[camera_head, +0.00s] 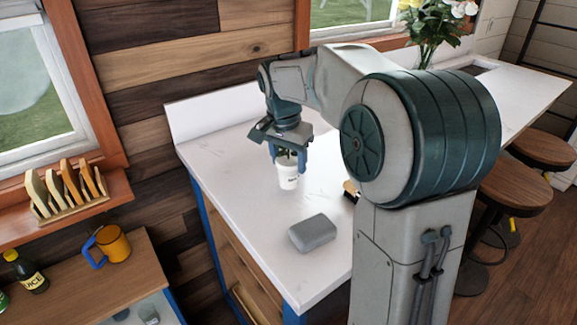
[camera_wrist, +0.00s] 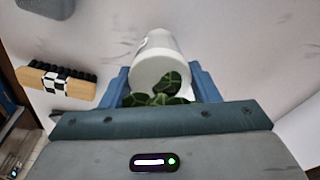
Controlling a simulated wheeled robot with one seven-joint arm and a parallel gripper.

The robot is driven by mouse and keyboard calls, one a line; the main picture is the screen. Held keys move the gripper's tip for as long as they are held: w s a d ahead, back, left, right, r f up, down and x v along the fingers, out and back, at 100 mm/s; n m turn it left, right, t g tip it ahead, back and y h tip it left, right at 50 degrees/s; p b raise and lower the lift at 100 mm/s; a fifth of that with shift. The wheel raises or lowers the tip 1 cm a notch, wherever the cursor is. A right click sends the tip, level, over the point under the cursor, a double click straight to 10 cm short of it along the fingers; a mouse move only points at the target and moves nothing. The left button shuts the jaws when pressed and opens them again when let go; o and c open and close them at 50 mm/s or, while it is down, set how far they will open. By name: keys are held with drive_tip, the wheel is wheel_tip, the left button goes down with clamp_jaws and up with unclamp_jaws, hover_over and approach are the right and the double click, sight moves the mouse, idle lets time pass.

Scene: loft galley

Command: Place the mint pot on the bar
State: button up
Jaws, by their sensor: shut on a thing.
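The mint pot (camera_head: 288,178) is a small white pot with dark green leaves. It is upright in the head view, at or just above the white bar top (camera_head: 225,178); I cannot tell whether its base touches. My gripper (camera_head: 289,160) points down with its blue fingers on both sides of the pot, shut on it. In the wrist view the white pot (camera_wrist: 160,60) and its leaves show between the blue fingers (camera_wrist: 160,88). Part of the leaves is hidden by the gripper.
A grey rounded block (camera_head: 312,233) lies on the bar nearer the front. A wooden brush (camera_wrist: 55,80) with dark bristles lies beside the pot, partly hidden by my arm in the head view. A flower vase (camera_head: 428,50) stands farther back. The bar's left part is clear.

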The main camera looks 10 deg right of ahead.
sight(288, 169)
drive_tip(key=shift+f, duration=1.35)
drive_tip(key=shift+f, duration=0.1)
drive_tip(key=shift+f, duration=0.15)
drive_tip(key=o, duration=1.1)
drive_tip(key=r, duration=0.4)
drive_tip(key=s+a+r, duration=0.1)
drive_tip(key=r, duration=0.7)
drive_tip(key=shift+s+a+r, duration=0.15)
drive_tip(key=shift+s, duration=0.1)
